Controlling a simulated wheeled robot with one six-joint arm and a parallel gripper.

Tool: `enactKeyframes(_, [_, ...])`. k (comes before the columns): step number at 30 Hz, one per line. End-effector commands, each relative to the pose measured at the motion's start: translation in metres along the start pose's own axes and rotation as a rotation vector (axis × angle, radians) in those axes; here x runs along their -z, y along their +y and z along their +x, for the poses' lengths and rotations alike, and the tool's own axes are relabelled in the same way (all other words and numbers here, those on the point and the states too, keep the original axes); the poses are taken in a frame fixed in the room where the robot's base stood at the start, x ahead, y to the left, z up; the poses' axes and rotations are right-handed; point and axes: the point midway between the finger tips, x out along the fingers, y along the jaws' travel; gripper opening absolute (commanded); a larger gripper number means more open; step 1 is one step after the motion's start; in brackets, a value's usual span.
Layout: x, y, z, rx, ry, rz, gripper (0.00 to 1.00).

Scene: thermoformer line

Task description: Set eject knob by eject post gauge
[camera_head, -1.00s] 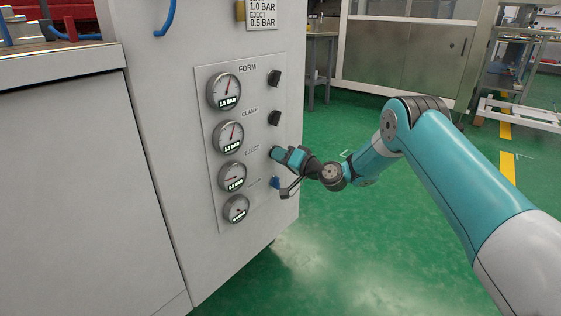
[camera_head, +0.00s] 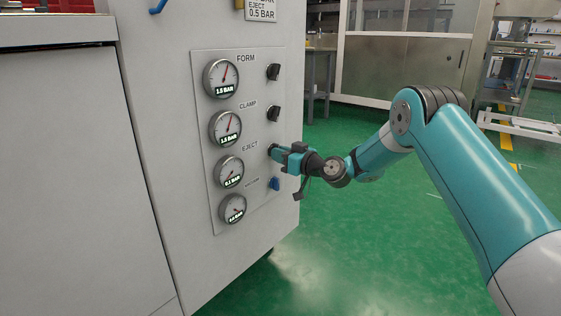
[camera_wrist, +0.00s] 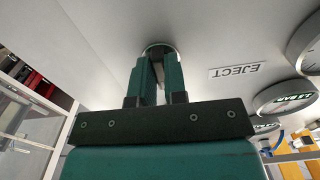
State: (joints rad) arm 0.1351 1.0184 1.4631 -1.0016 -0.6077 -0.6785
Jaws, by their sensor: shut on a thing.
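The eject knob (camera_wrist: 158,52) is mostly hidden between my fingers in the wrist view. My gripper (camera_head: 277,150) is shut on it against the panel, beside the EJECT label (camera_wrist: 236,71). The eject gauge (camera_head: 229,172) is the third dial down in the head view. Its small readout appears to say 0.1 BAR, with the needle low on the dial. Part of the eject gauge (camera_wrist: 314,45) shows at the right edge of the wrist view. A setting card (camera_head: 262,9) at the top reads EJECT 0.5 BAR; its upper line is cut off.
The form gauge (camera_head: 221,78) and clamp gauge (camera_head: 225,128) are above, each reading about 1.5 BAR. Black form (camera_head: 273,72) and clamp (camera_head: 273,114) knobs stand above my gripper, a blue knob (camera_head: 274,184) just below. A fourth gauge (camera_head: 232,209) is lowest. Green floor is open to the right.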

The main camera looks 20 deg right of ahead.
Motion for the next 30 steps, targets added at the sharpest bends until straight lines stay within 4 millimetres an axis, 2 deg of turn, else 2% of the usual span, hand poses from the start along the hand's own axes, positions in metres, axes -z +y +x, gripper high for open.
enactKeyframes(1, [-0.0042, 0.0020, -0.0015, -0.004, -0.004, -0.014, 0.00])
enactKeyframes(20, [-0.0025, 0.0023, -0.0014, -0.005, -0.006, -0.066, 0.00])
enactKeyframes(21, [-0.0025, 0.0023, -0.0014, -0.004, -0.006, -0.066, 0.17])
enactKeyframes(24, [-0.0021, 0.0019, -0.0011, -0.004, -0.005, -0.065, 0.38])
enactKeyframes(30, [-0.0010, 0.0000, 0.0003, -0.001, -0.003, -0.065, 0.38])
